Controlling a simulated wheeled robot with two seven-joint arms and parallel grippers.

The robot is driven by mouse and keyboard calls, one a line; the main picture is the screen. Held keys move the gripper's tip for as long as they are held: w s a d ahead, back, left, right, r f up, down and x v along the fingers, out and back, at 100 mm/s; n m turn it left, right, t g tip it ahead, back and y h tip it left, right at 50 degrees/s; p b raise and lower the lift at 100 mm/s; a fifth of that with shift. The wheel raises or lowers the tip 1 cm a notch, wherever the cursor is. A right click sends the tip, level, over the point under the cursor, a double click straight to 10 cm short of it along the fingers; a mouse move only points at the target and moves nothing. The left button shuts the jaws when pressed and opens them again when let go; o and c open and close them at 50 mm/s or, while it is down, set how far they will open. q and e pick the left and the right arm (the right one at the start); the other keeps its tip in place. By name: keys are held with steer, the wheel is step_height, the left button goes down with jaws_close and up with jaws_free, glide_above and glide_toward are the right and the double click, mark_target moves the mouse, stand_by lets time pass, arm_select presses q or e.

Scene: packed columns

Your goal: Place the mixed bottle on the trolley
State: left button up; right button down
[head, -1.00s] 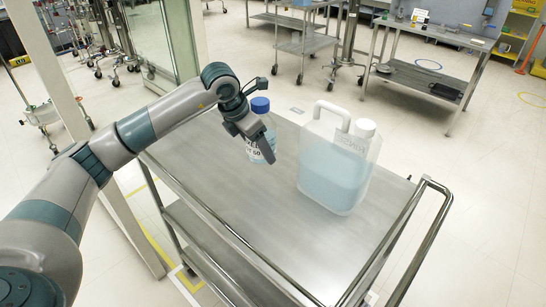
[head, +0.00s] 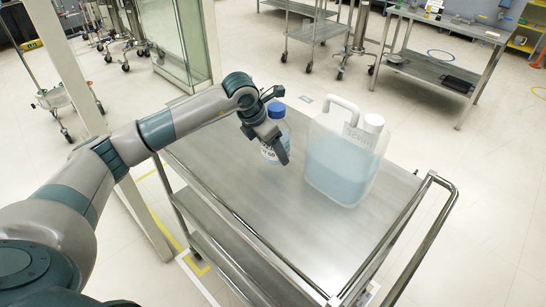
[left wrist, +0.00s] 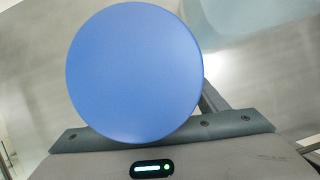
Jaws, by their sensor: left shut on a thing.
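The bottle (head: 284,126) is clear with a blue cap and a printed label. It is upright over the trolley (head: 250,205), a steel cart, left of the large jug. My left gripper (head: 281,155) is shut on the bottle and hides part of it in the head view. I cannot tell for sure whether the bottle's base touches the trolley top. In the left wrist view the blue cap (left wrist: 134,72) fills the middle and hides most of the bottle. My right gripper is not in view.
A large translucent jug (head: 342,160) with pale blue liquid and a white cap stands on the trolley, close to the right of the bottle. The trolley's front top is clear. A metal handle rail (head: 420,240) rises at its right end. Steel tables (head: 440,70) stand behind.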

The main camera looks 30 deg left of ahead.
mark_target(273, 170)
arm_select(q)
steer(key=shift+w+f, duration=0.1)
steer(key=shift+f, duration=0.4)
steer(key=shift+f+p, duration=0.85)
steer(key=shift+f, duration=1.05)
steer(key=shift+f, duration=0.15)
steer(key=o, duration=1.6)
steer(key=shift+o, duration=0.2)
